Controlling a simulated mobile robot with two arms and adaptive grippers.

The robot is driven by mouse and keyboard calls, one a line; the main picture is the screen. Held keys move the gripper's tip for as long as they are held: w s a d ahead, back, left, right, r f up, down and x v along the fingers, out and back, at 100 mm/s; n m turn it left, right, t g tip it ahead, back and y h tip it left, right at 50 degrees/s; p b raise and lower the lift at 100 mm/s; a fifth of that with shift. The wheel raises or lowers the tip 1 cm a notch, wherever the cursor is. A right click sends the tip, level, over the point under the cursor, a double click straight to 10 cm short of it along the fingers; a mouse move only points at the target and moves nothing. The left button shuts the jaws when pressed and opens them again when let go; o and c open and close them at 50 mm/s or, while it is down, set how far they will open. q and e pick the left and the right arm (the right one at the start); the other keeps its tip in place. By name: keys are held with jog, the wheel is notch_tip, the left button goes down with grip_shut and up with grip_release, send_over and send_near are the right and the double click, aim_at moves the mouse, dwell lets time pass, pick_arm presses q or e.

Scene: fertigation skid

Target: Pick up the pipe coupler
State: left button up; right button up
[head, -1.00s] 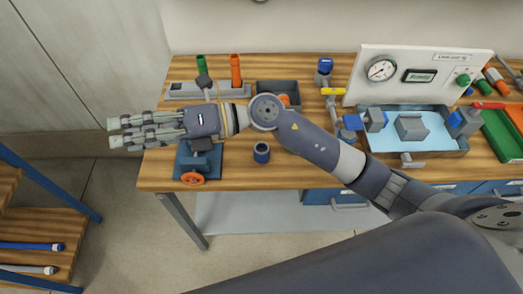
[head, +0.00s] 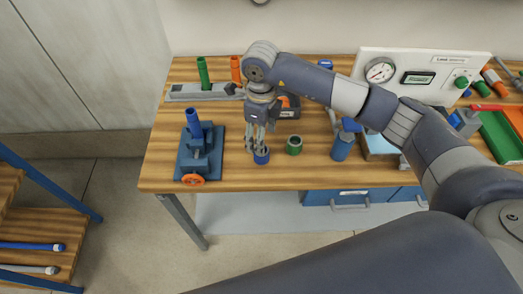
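A short blue ring-like piece (head: 261,157), which looks like a pipe coupler, stands on the wooden bench. A similar green ring piece (head: 294,146) with a dark opening stands just right of it. My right gripper (head: 261,148) points down over the blue piece, with its fingertips at the piece's upper rim. The fingers partly hide its top. I cannot tell whether they touch or grip it. My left gripper is not in view.
A blue vise (head: 207,166) with an orange handwheel holds a blue pipe to the left. A blue cylinder (head: 342,147) stands right. The front bench strip is clear.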

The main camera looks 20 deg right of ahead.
jog(key=shift+f, duration=0.95)
jog(key=shift+f+p, duration=0.55)
jog(key=shift+p, duration=0.15)
notch_tip(320, 180, down, 3)
jog(key=shift+s+f+p, duration=0.1)
jog(key=shift+f+p, duration=0.1)
jog(key=shift+p, duration=0.65)
jog(key=shift+f, duration=0.55)
jog(key=shift+d, duration=0.1)
jog(key=c, duration=1.1)
